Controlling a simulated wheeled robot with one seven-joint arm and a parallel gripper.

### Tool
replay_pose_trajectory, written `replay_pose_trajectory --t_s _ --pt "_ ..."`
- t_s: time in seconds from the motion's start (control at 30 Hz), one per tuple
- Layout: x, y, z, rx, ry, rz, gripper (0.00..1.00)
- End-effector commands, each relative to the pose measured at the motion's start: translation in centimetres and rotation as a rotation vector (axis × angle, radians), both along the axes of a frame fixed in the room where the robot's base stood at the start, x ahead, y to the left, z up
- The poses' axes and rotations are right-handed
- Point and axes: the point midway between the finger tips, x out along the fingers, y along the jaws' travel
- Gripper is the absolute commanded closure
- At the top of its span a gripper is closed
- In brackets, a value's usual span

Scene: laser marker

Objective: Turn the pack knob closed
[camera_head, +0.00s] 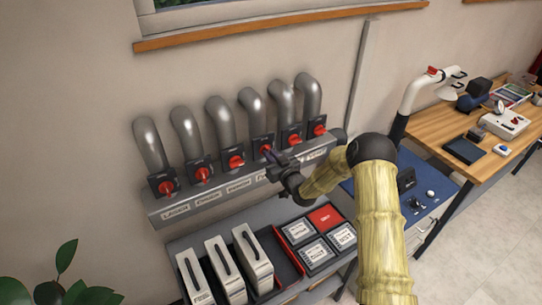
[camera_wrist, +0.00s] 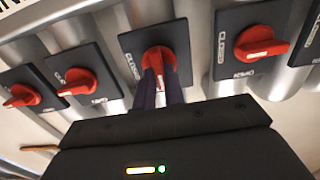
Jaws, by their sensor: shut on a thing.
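The knob at my gripper is the red one (camera_wrist: 158,58) in the middle of the wrist view, on a dark square plate with a "CLOSED" marking at its left. Its handle points down in that view, towards my gripper. My gripper (camera_wrist: 160,90) is shut on this knob, one dark finger on each side of the handle. In the head view this knob (camera_head: 266,148) is the fourth from the left, and my gripper (camera_head: 274,158) reaches it from the right. Its label on the panel (camera_head: 183,216) is partly covered by my gripper.
Other red knobs flank it, such as one at its left (camera_head: 236,162) and one at its right (camera_head: 294,140). Grey pipes (camera_head: 252,110) rise behind them. Below stand grey binders (camera_head: 252,262) and a tray with labelled squares (camera_head: 299,231). A wooden desk (camera_head: 425,125) is at right.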

Motion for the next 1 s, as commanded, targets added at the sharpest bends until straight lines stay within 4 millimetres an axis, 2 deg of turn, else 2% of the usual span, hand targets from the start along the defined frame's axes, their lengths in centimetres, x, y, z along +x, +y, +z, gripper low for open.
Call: replay_pose_trajectory --t_s 0.47,1.0 --pt "0.07 -0.14 -0.4 0.118 0.077 -0.001 1.0" --pt "0.18 -0.39 -0.62 0.509 0.342 -0.002 1.0"
